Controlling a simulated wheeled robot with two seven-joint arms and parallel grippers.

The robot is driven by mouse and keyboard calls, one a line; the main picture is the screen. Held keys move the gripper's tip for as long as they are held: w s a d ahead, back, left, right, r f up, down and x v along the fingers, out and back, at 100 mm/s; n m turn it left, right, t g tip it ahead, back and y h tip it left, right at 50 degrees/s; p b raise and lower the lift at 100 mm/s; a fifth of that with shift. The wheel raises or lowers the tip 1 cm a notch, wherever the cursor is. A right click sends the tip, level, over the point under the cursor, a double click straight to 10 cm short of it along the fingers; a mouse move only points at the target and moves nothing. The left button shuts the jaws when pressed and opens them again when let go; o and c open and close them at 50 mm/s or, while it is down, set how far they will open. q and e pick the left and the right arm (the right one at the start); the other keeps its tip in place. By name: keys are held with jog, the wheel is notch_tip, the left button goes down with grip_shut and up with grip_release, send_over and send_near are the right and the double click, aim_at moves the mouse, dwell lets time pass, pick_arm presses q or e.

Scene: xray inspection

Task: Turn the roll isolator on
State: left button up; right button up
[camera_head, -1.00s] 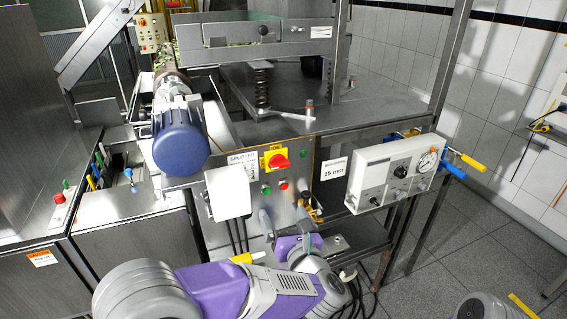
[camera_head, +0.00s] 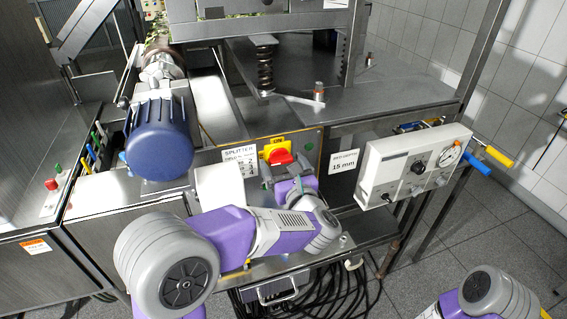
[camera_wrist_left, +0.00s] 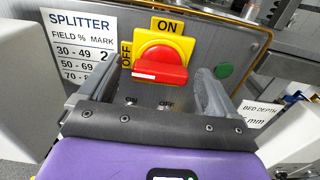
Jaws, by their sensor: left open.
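The isolator is a red rotary handle on a yellow plate, on the grey splitter panel; this switch (camera_head: 279,154) sits at the middle of the head view. In the left wrist view the red handle (camera_wrist_left: 160,67) lies roughly horizontal, its white mark at the left. ON is printed above it and OFF at its left. My left gripper (camera_head: 286,172) is open and faces the panel just below the switch. In the left wrist view its fingers stand either side of the handle, with nothing held; contact cannot be told. My right gripper is out of view.
A blue motor (camera_head: 157,138) projects at the left. A green button (camera_wrist_left: 223,71) is right of the switch. Black cables (camera_head: 305,298) hang below the panel. Floor is clear at right.

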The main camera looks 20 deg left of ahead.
pick_arm(q)
jog(key=shift+w, duration=0.1)
jog(key=c, duration=1.1)
jog(key=shift+o, duration=0.2)
